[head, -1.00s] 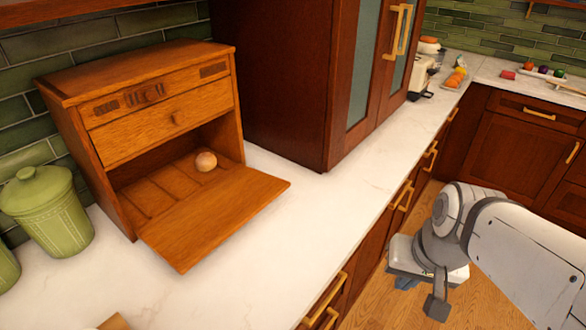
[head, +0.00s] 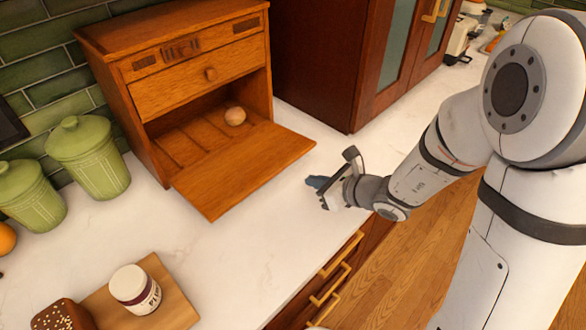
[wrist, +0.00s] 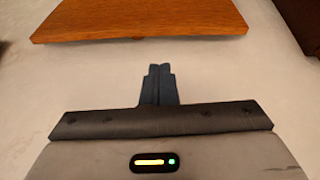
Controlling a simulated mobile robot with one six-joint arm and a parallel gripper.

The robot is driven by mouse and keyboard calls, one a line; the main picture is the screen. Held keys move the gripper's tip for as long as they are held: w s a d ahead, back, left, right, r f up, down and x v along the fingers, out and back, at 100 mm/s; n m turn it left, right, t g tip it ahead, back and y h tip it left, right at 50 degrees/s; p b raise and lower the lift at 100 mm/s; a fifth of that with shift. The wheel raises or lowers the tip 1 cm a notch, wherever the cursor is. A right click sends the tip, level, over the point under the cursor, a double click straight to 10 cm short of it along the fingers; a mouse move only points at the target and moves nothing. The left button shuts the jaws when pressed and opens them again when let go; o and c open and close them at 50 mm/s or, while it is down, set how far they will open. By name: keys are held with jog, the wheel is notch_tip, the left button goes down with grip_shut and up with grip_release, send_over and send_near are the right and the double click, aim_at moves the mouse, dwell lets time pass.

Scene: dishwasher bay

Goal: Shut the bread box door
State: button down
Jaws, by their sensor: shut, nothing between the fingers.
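The wooden bread box (head: 190,75) stands on the counter against the tiled wall. Its door (head: 245,165) is folded down and open, lying out flat in front of the lower compartment.
Two green canisters (head: 90,158) stand left of the bread box. A wooden board (head: 172,300) with a white jar (head: 135,289) and a brown loaf (head: 64,316) lies at front left. A tall dark cabinet (head: 320,60) stands to the right. The counter (head: 235,265) before the door is clear.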

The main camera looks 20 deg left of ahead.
aim_at(290, 183)
jog(key=shift+w+a+f+m, duration=0.3)
jog(key=shift+w+f, duration=0.05)
jog(key=p+x, duration=0.1)
jog(key=x, duration=0.8)
jog(key=shift+w+a+f, duration=0.1)
jog(key=shift+w, duration=0.05)
jog(key=shift+p, duration=0.35)
